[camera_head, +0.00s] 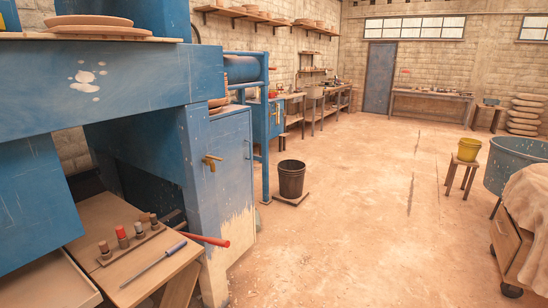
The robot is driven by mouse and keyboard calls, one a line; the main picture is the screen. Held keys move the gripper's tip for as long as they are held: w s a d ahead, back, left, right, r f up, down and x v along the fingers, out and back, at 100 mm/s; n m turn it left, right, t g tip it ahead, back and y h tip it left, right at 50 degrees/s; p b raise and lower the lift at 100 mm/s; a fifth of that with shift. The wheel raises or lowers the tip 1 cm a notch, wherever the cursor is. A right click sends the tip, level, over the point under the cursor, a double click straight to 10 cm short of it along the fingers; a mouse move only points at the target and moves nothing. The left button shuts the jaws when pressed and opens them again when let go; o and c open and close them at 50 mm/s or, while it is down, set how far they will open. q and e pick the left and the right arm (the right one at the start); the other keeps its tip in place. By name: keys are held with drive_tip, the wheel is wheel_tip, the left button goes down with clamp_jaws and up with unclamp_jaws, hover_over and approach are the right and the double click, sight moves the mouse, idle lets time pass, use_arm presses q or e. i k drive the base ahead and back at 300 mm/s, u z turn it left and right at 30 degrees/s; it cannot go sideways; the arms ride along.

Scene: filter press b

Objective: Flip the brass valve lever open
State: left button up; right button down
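A small brass valve (211,161) with a lever sits on the side of the blue machine frame (200,135), left of the picture's middle. Its lever looks short and roughly level, with a brass part hanging below it. It is too small to tell its exact setting. Neither of my grippers shows in the head view, and nothing touches the valve.
Below the valve, a red-ended bar (205,239) sticks out past a wooden bench (150,270) holding a screwdriver (153,264) and a small rack of bottles. A black bucket (291,180) stands beyond. The floor to the right is open, with a cart (512,240) at the far right.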

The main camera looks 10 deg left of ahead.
sight(219, 159)
drive_tip(key=z, duration=0.1)
drive_tip(key=i, duration=1.6)
drive_tip(key=u, duration=1.95)
